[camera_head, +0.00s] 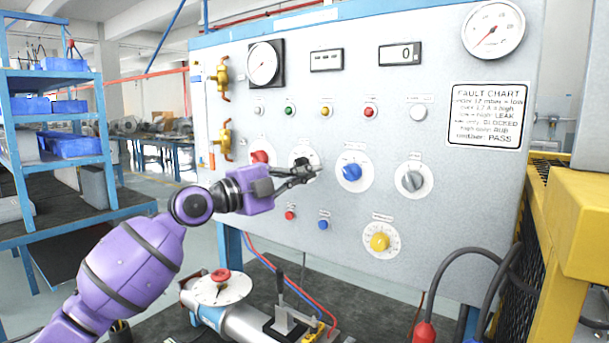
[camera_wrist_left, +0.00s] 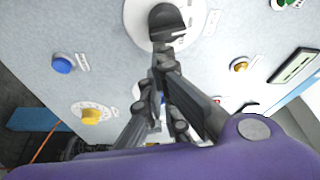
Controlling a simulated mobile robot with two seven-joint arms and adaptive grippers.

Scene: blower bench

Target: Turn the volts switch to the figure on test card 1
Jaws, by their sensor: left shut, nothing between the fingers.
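My left gripper (camera_head: 306,171) is shut and empty in front of the panel, close to a white dial (camera_head: 296,152) that it partly covers. In the left wrist view its closed fingertips (camera_wrist_left: 163,62) lie just below a dark knob (camera_wrist_left: 166,20) on that white dial. I cannot tell whether they touch it. A red knob (camera_head: 260,157), a blue knob (camera_head: 351,171), a grey knob (camera_head: 412,180) and a yellow knob (camera_head: 380,241) also sit on the panel. The labels are too small to read, so I cannot tell which is the volts switch. I see no test card 1. My right gripper is not in view.
The grey panel (camera_head: 455,215) carries gauges, displays, lamps and a fault chart (camera_head: 487,115). Brass valves (camera_head: 222,140) stick out at its left edge. A blower assembly (camera_head: 217,287) and hoses lie below. A yellow frame (camera_head: 578,220) stands at the right.

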